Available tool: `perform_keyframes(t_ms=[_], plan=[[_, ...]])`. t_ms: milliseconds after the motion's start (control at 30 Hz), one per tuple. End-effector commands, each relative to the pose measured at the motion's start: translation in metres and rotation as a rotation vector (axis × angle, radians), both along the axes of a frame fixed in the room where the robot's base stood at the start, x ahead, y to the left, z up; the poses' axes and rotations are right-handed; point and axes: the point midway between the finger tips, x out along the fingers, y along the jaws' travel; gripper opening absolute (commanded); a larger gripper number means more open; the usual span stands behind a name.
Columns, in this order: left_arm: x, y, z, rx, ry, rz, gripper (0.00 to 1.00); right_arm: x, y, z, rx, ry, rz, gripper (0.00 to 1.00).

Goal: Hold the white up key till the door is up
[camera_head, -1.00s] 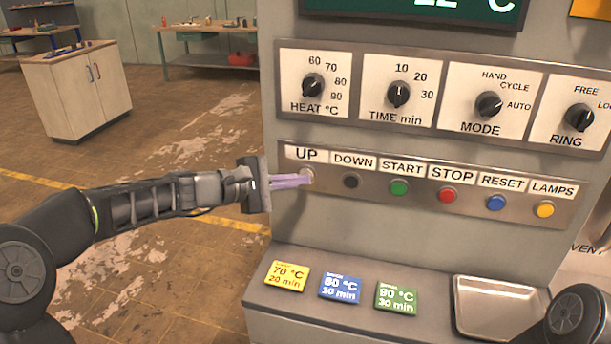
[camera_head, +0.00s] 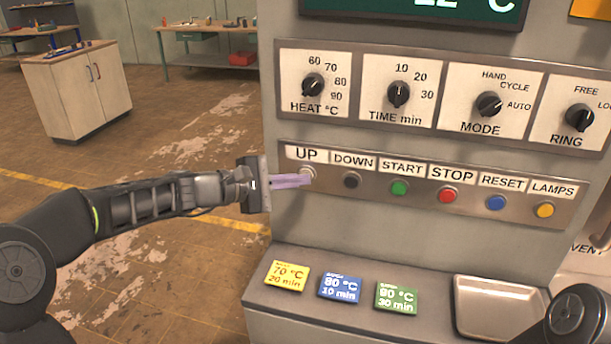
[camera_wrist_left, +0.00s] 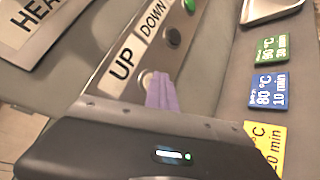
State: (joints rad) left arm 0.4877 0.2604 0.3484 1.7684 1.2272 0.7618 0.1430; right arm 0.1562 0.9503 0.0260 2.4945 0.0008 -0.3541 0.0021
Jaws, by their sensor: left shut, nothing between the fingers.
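The white UP key (camera_head: 308,174) is at the left end of the key row, under its UP label. My left gripper (camera_head: 304,180) is shut, with nothing between its purple fingers. Its fingertips are at the UP key and seem to touch it; how far the key is pressed I cannot tell. The left wrist view shows the fingertips (camera_wrist_left: 157,78) over the white key (camera_wrist_left: 146,78), partly covering it. The door is not in view. My right gripper is not in view; only a dark part of my right arm shows at the lower right.
The black DOWN key (camera_head: 351,181) is just right of the UP key, then the green START key (camera_head: 399,188) and others. Dials sit above on the panel. Yellow (camera_head: 287,276), blue (camera_head: 340,288) and green (camera_head: 396,298) cards and a metal tray (camera_head: 500,281) lie on the ledge below.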

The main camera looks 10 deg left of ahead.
Motion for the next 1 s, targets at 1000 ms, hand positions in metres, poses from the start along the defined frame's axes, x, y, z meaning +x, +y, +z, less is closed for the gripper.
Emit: perform_keyframes(t_ms=[1000], plan=[[-0.0065,0.0008,-0.0015,0.001,-0.001,0.001,0.0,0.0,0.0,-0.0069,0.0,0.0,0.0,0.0]])
